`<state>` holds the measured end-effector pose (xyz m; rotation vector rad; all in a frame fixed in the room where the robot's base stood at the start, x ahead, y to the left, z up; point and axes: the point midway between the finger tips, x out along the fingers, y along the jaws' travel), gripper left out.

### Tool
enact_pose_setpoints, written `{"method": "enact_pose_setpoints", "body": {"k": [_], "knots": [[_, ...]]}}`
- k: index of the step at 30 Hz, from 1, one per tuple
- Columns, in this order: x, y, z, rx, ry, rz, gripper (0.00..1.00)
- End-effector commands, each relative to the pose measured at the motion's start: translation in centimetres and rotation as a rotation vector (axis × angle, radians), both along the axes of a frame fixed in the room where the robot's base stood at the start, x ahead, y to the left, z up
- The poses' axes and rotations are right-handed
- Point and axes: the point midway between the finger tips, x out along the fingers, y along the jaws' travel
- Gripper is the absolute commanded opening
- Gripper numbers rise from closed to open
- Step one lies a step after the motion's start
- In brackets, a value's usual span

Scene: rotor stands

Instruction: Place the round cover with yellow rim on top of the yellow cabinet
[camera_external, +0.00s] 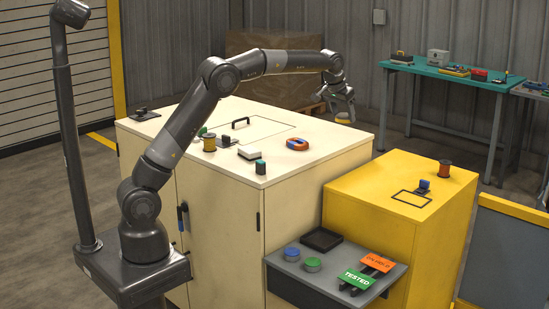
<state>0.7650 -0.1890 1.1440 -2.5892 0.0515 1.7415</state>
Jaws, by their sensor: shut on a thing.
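The yellow cabinet (365,189) stands at the right of the cream cabinet, and its top is lower. My gripper (344,107) is at the end of my outstretched arm, over or just beyond the far right part of the cream cabinet top. It is shut on a small round thing with a yellow rim, the round cover (344,118). The cover is small in this view, and the fingers hide part of it. I cannot tell its exact height above the cream top. It is apart from the yellow cabinet.
The yellow top holds a black outlined rectangle (411,199), a blue part (423,187) and an orange-brown spool (444,169). The cream cabinet (222,222) carries an orange ring (297,144) and several small items. A grey shelf (376,285) juts out in front. The yellow top's left part is clear.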

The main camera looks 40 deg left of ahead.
Motion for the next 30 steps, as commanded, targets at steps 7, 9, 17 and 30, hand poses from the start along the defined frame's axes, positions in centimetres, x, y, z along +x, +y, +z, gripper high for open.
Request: {"method": "enact_pose_setpoints", "body": {"k": [7, 9, 17, 30], "knots": [[-1.7, -7.1, 0.0, 0.001, -0.005, -0.054, 0.31], [-2.1, -8.4, 0.0, 0.001, -0.006, -0.065, 0.31], [-2.6, -9.9, -2.8, 0.002, -0.005, -0.074, 0.31], [-2.6, -9.8, -14.3, 0.003, -0.005, -0.074, 0.31]]}}
